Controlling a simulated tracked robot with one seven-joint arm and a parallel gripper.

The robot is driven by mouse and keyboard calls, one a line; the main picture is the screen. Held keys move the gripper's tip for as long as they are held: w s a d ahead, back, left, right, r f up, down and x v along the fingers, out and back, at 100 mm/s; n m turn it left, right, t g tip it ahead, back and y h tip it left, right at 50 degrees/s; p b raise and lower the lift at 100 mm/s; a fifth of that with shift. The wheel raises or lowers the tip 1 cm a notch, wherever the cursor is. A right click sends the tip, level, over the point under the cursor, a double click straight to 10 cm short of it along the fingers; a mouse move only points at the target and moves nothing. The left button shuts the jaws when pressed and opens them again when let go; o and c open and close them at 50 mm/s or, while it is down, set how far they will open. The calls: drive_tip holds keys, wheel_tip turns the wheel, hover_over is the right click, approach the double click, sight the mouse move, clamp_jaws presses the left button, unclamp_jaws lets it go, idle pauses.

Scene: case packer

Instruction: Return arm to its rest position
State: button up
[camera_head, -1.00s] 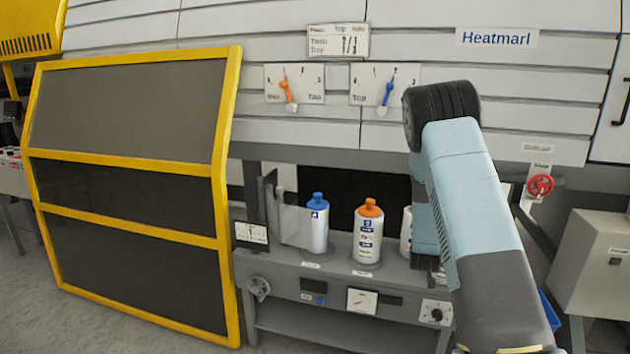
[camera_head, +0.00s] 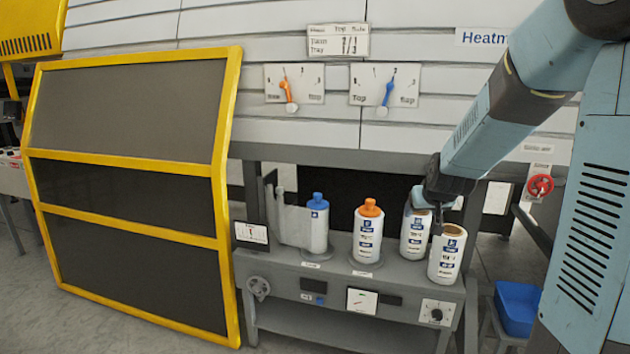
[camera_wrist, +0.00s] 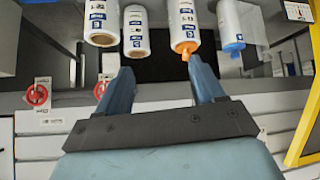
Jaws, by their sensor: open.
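My arm (camera_head: 510,110) reaches from the upper right down to the left in the head view. The bottles appear upside down beyond the fingertips there. I cannot tell whether the gripper touches a bottle.
A grey bench holds a blue-capped bottle (camera_head: 317,225), an orange-capped bottle (camera_head: 368,232) and two bottles without visible caps (camera_head: 415,236) (camera_head: 447,254). A yellow-framed guard (camera_head: 228,150) stands left. A red handwheel (camera_head: 540,186) and blue bin (camera_head: 516,308) are right.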

drive_tip(key=s+a+r+g, duration=0.1)
drive_tip(key=s+r, duration=0.2)
drive_tip(key=s, duration=0.7)
drive_tip(key=s+a+r+g, duration=0.1)
drive_tip(key=s+a+r, duration=0.1)
drive_tip(key=s, duration=0.9)
drive_tip(key=s+a+r+g, duration=0.1)
drive_tip(key=s+r, duration=0.4)
drive_tip(key=s, duration=0.5)
drive_tip(key=shift+s+a+y, duration=0.2)
drive_tip(key=shift+a+y, duration=0.2)
